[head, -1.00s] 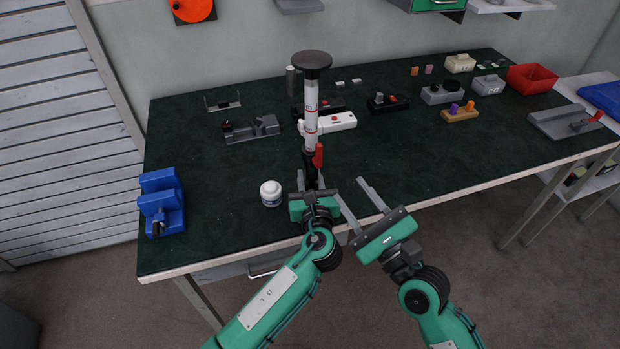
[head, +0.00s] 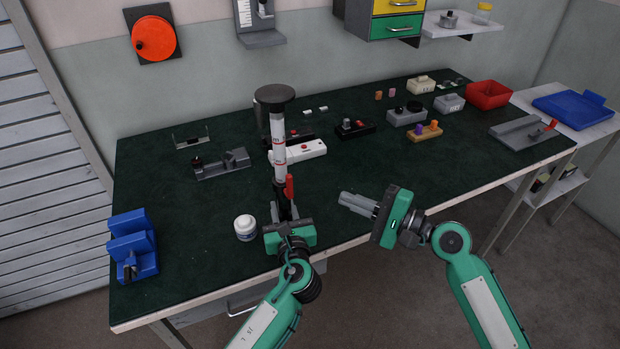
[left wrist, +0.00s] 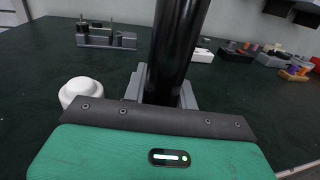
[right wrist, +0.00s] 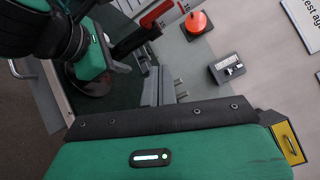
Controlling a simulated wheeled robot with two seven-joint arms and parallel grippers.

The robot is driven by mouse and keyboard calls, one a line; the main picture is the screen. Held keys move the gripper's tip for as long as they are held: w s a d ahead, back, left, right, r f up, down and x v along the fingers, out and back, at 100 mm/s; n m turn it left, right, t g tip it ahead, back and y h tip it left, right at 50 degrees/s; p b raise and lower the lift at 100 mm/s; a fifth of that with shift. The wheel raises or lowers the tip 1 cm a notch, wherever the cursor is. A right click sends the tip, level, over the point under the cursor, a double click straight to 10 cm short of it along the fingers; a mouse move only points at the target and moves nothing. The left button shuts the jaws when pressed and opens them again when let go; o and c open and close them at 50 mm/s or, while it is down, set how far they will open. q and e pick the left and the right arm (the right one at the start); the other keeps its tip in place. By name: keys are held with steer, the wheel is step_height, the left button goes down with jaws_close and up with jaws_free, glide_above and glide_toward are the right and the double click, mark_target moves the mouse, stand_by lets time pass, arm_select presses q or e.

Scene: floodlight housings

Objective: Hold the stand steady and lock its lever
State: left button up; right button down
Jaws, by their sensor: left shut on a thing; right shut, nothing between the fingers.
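The stand is an upright post with a black disc top (head: 274,94), a white tube with red bands (head: 279,150) and a black lower tube (head: 283,206). Its red lever (head: 290,187) points up along the right side of the post. My left gripper (head: 284,217) is shut on the black lower tube, which also stands between its fingers in the left wrist view (left wrist: 173,50).
A white jar (head: 245,228) stands close left of my left gripper. A blue holder (head: 133,247) is at the table's left end. A white power strip (head: 305,151) and a grey fixture (head: 221,165) lie behind the post.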

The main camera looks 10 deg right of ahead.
steer(key=d+r+n+g+y, duration=0.1)
steer(key=d+r+n+g, duration=0.2)
steer(key=n, duration=0.4)
steer(key=shift+w+d+r+g+y, duration=0.15)
steer(key=shift+d+r+g+y, duration=0.25)
steer(key=shift+d+r, duration=0.4)
steer(key=shift+a, duration=0.1)
glide_toward(288, 185)
steer(key=shift+w+a, duration=2.15)
steer(key=shift+a, duration=0.35)
steer(key=shift+r, duration=0.25)
